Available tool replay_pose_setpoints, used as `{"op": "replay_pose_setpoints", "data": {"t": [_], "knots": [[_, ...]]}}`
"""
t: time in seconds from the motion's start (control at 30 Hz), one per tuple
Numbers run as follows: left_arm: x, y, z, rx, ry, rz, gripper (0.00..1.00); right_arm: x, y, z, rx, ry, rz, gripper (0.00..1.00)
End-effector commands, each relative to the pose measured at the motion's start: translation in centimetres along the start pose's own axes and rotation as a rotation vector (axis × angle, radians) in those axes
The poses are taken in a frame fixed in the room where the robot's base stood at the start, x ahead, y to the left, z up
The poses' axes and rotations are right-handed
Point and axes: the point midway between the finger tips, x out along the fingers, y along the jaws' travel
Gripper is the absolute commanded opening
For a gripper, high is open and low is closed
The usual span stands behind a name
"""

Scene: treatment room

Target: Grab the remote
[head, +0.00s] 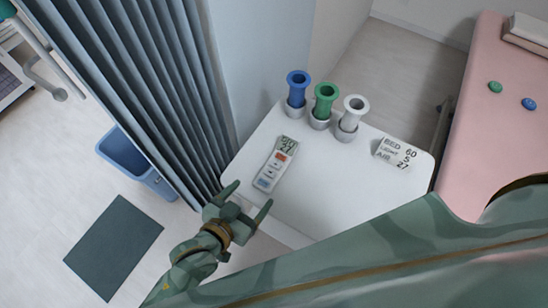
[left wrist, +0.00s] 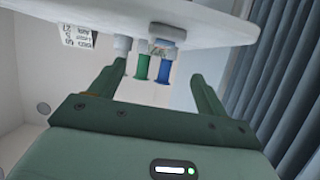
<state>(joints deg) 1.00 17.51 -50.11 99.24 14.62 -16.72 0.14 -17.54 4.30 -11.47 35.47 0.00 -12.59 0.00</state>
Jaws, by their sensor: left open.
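The remote (head: 273,166) is white with a grey display and red and blue buttons. It lies on the left part of the white table (head: 315,205), display end toward the cups. My left gripper (head: 249,197) is open and empty at the table's near left edge, short of the remote, its two fingers apart and pointing toward it. My right gripper is not in view.
Blue (head: 298,88), green (head: 324,101) and white (head: 353,112) spool-like pieces stand in round holders behind the remote. A printed card (head: 396,152) lies at the table's right. A pleated curtain (head: 130,75) hangs close on the left. A pink bed (head: 492,140) stands right.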

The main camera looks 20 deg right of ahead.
Motion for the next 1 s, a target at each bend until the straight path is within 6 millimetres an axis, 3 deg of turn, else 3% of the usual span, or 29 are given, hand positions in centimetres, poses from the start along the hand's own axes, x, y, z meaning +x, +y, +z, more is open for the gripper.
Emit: {"op": "replay_pose_setpoints", "data": {"t": [0.03, 0.2, 0.47, 0.7, 1.0], "knots": [[1.6, 0.0, 0.4, -0.004, 0.001, 0.001, 0.76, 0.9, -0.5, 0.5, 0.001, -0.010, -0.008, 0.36], [5.3, 0.0, 0.5, -0.003, -0.001, 0.000, 0.76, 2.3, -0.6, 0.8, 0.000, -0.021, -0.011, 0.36], [7.7, -0.1, 0.4, -0.002, -0.001, 0.000, 0.76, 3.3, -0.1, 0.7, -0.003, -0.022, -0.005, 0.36], [11.5, -0.4, 0.9, -0.004, -0.003, 0.000, 0.76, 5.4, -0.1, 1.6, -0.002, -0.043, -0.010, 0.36], [12.1, -0.4, 0.5, 0.000, -0.002, -0.002, 0.76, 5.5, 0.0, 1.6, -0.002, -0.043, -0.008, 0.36]]}}
